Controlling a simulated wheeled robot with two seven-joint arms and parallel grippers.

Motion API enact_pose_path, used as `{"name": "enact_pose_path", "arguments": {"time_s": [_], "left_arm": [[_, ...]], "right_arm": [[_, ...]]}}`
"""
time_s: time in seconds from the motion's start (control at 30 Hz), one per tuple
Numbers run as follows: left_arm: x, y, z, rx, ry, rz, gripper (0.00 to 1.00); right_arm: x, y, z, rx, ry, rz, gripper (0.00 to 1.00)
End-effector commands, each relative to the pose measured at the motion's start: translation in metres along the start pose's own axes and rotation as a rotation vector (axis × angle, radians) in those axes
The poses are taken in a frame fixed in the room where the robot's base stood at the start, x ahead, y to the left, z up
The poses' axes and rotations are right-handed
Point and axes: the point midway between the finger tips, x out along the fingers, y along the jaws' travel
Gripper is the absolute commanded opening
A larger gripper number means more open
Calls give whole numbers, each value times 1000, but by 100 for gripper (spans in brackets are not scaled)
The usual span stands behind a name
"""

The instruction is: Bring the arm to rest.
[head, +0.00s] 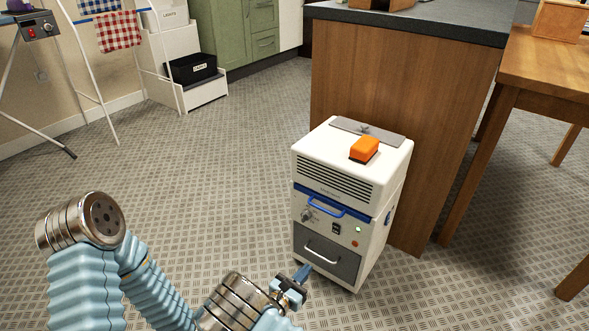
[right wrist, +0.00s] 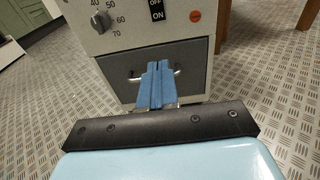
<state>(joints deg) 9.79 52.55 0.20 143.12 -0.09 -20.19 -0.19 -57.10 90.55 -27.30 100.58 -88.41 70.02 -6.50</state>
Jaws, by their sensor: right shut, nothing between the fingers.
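My right gripper (head: 302,273) is low in the head view, in front of the grey drawer of a white cabinet machine (head: 330,184). Its blue fingers are together and empty in the right wrist view (right wrist: 157,68). They overlap the drawer's handle (right wrist: 135,79) in that view; I cannot tell whether they touch it. The drawer (head: 330,258) looks closed. In the head view, one of my blue-sleeved arms with metal joints bends up at the lower left. My left gripper is not in view.
An orange-and-black sponge-like block (head: 364,149) lies on the machine's top. A wooden counter block (head: 400,110) stands behind it and a wooden table (head: 550,65) at the right. A drying rack (head: 95,75) and white step unit (head: 205,88) stand at the far left. The patterned floor between is clear.

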Motion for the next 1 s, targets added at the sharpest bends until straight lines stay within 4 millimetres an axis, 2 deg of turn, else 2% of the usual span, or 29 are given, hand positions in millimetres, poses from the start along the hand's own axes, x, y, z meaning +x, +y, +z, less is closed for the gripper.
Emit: {"name": "enact_pose_path", "arguments": {"time_s": [0.07,0.17,0.27,0.3,0.37,0.4,0.43,0.47,0.5,0.57,0.6,0.63,0.7,0.8,0.9,1.0], "left_arm": [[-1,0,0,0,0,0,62],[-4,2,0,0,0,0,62],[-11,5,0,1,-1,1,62],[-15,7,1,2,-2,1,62],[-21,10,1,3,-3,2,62],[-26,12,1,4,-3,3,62],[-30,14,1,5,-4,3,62],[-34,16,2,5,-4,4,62],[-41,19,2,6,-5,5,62],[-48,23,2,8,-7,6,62],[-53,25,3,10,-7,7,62],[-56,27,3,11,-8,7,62],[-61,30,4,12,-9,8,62],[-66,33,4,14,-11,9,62],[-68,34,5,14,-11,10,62],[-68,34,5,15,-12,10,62]], "right_arm": [[1,-4,-1,1,11,-12,0],[8,-27,-12,14,89,-92,0],[10,-80,-37,61,271,-280,0],[5,-108,-51,97,372,-387,0],[-14,-152,-72,180,545,-577,0],[-35,-178,-84,257,667,-721,0],[-54,-194,-90,329,760,-837,0],[-77,-207,-95,419,854,-964,0],[-110,-217,-95,573,976,-1151,0],[-149,-213,-87,838,1106,-1409,0],[-164,-204,-77,1022,1152,-1556,0],[-168,-197,-68,1160,1166,-1651,0],[-167,-185,-49,1459,1140,-1828,0],[-150,-180,-27,1787,1034,-1968,0],[-135,-183,-17,1974,934,-2024,0],[-130,-185,-14,2037,893,-2039,0]]}}
